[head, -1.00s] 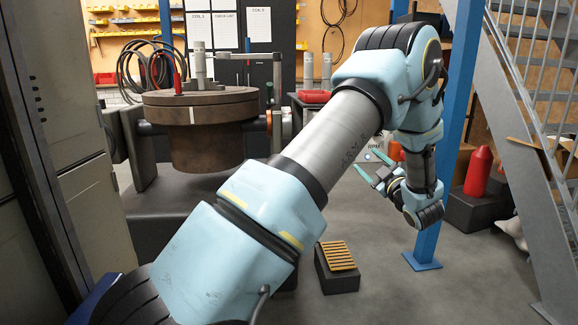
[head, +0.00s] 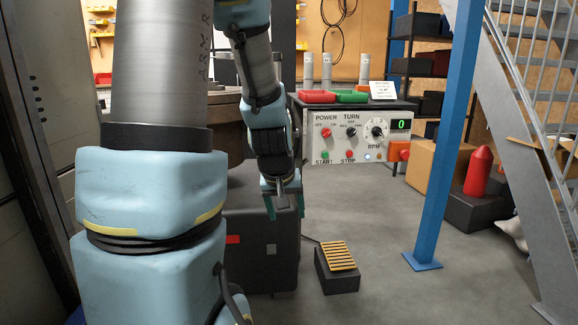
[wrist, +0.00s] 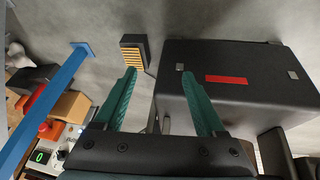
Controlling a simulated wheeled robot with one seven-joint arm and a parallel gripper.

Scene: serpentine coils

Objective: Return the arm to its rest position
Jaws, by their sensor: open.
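My gripper (head: 285,203) hangs pointing down in the head view, in front of the dark machine base (head: 262,245) and left of the control panel (head: 355,138). Its two green fingers are apart with nothing between them. In the wrist view my gripper (wrist: 160,100) shows both green fingers spread, with the dark base (wrist: 240,95) behind the right finger. My arm's links fill the left and middle of the head view and hide most of the round turntable.
A pedal (head: 338,265) with a yellow slatted top sits on the floor. A blue post (head: 440,140) and metal stairs (head: 535,150) stand at right. Red (head: 316,97) and green (head: 352,97) trays lie above the panel. Open grey floor lies between pedal and post.

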